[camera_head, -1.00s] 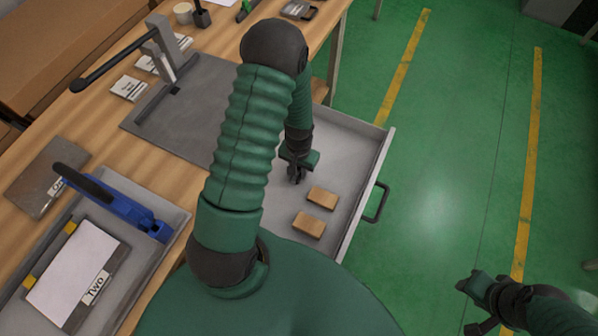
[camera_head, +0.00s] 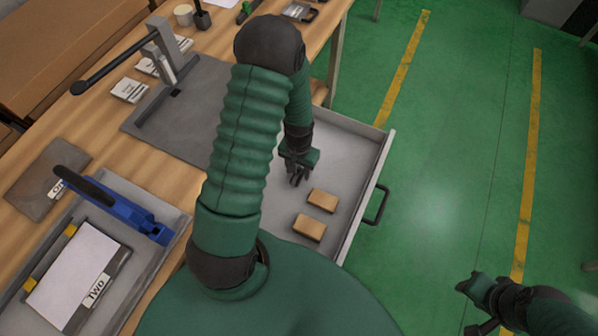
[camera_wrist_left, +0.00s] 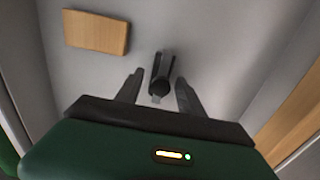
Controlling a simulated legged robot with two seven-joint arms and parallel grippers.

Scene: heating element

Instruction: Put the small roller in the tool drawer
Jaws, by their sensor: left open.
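The small roller (camera_wrist_left: 161,76), a dark piece with a paler tip, shows between my left fingertips in the left wrist view, over the grey drawer floor. It seems to rest on that floor, but I cannot tell if a finger touches it. My left gripper (camera_head: 298,178) is open and low inside the pulled-out tool drawer (camera_head: 345,143); its two fingers also show apart in the left wrist view (camera_wrist_left: 159,90). In the head view I cannot make out the roller from the dark fingers. My right gripper (camera_head: 470,306) hangs over the green floor, away from the drawer.
Two tan blocks (camera_head: 322,200) (camera_head: 309,228) lie in the drawer near my left gripper. The drawer handle (camera_head: 377,204) sticks out to the right.

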